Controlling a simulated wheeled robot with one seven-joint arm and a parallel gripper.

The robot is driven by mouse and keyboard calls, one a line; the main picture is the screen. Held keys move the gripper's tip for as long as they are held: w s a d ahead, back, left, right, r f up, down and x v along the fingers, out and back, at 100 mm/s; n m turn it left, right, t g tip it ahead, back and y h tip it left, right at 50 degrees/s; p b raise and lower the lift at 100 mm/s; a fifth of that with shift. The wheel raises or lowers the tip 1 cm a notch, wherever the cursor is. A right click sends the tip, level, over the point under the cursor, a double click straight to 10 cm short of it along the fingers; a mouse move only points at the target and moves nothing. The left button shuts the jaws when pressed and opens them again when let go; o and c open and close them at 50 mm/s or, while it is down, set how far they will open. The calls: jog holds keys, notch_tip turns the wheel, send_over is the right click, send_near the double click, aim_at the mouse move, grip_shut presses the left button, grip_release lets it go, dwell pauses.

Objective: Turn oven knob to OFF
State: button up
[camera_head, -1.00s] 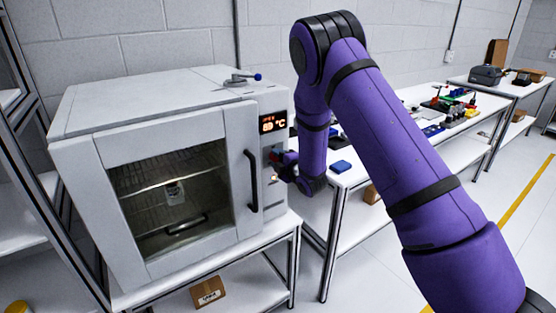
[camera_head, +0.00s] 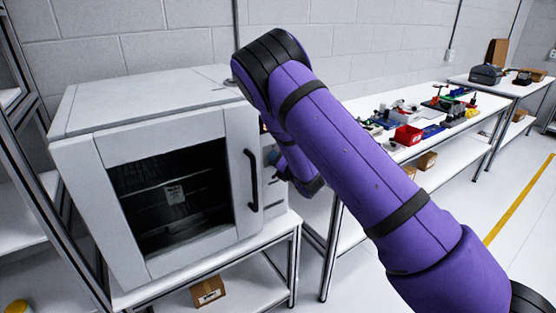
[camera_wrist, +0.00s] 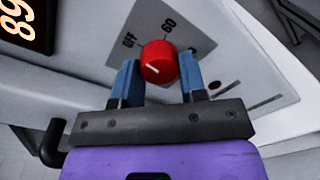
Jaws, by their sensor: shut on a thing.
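The red oven knob (camera_wrist: 159,62) sits on a grey dial plate in the wrist view, with a short white mark on its face. The printed words OFF (camera_wrist: 130,40) and 60 (camera_wrist: 168,25) stand beyond it. The mark points toward the lower left in that view, not clearly at either label. My gripper (camera_wrist: 158,76) is shut on the knob, one blue finger on each side. The white oven (camera_head: 80,160) stands at the left in the head view, its door closed and its window dark. My arm hides the knob there.
The oven's black door handle (camera_head: 252,180) is just left of my arm. Glowing display digits (camera_wrist: 18,20) show at the wrist view's upper left. A long bench (camera_head: 400,160) with a red bin (camera_head: 407,135) and small parts stands to the right.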

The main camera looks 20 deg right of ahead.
jog(key=shift+n, duration=1)
jog(key=o, duration=0.9)
jog(key=v, duration=1.1)
jog(key=shift+w, duration=0.1)
